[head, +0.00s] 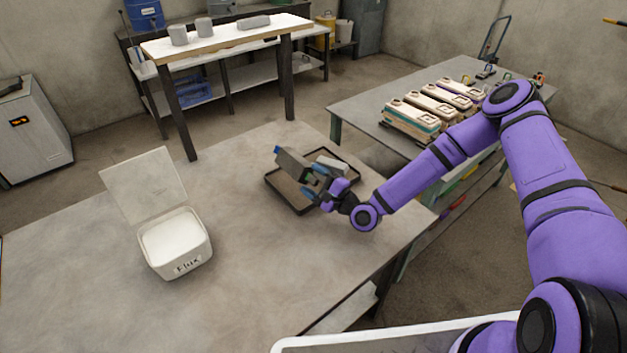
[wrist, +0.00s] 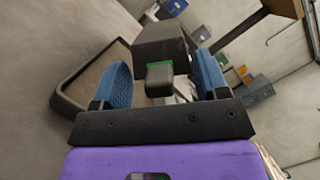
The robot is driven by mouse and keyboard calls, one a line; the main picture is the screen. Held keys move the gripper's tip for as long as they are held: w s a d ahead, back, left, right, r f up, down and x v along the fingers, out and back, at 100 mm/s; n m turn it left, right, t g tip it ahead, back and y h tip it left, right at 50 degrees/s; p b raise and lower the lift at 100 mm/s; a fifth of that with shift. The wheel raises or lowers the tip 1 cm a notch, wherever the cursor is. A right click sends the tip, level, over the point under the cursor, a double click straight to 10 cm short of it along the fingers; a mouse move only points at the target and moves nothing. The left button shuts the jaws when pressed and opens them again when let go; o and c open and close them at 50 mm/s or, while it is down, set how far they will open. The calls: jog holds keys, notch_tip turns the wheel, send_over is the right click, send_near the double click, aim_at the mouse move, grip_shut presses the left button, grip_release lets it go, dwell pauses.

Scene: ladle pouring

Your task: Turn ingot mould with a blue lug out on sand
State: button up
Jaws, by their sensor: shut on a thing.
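My gripper (head: 320,185) is shut on the handle of a dark grey ingot mould (head: 293,163). The mould is held tilted above the dark-rimmed sand tray (head: 272,186). A blue lug (head: 277,150) shows at the mould's far end, and a blue part also shows at the top of the wrist view (wrist: 175,6). In the wrist view the mould (wrist: 150,43) has a green band by its handle, between my blue finger pads. A pale grey block (head: 331,165) shows at the tray's right side. The mould's cavity and part of the tray are hidden.
An open white flux box (head: 175,240) stands left on the table (head: 90,265). A white-topped bench (head: 228,38) with grey blocks stands behind. The table between flux box and tray is clear.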

jog(key=shift+r, duration=0.15)
jog(key=shift+r, duration=3.35)
